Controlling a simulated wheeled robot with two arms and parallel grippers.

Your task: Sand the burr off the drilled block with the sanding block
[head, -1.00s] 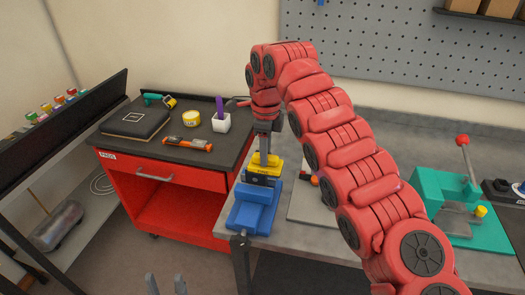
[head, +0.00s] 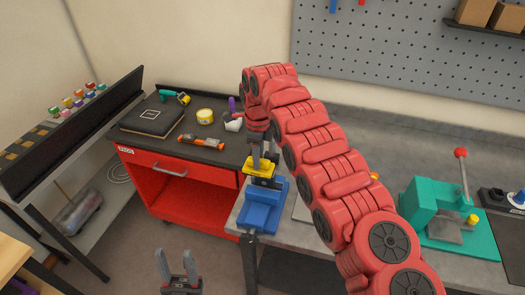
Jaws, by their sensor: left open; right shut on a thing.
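A yellow sanding block (head: 258,170) is held in my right gripper (head: 262,160), whose fingers are shut on it and point down. It is over the top of the blue vise (head: 262,208) at the bench's left front edge. Dark parts show just below it between the vise jaws. The drilled block and its burr cannot be made out there, and contact with the sanding block cannot be told. My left gripper (head: 176,264) is open and empty at the bottom of the head view, over the floor and well apart from the vise.
A red tool cart (head: 178,188) stands left of the bench (head: 400,165), with a black case (head: 152,117), an orange tool (head: 201,140), a yellow tape roll (head: 205,116) and a white cup (head: 233,122) on top. A green press (head: 440,215) stands at right. My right arm hides the bench middle.

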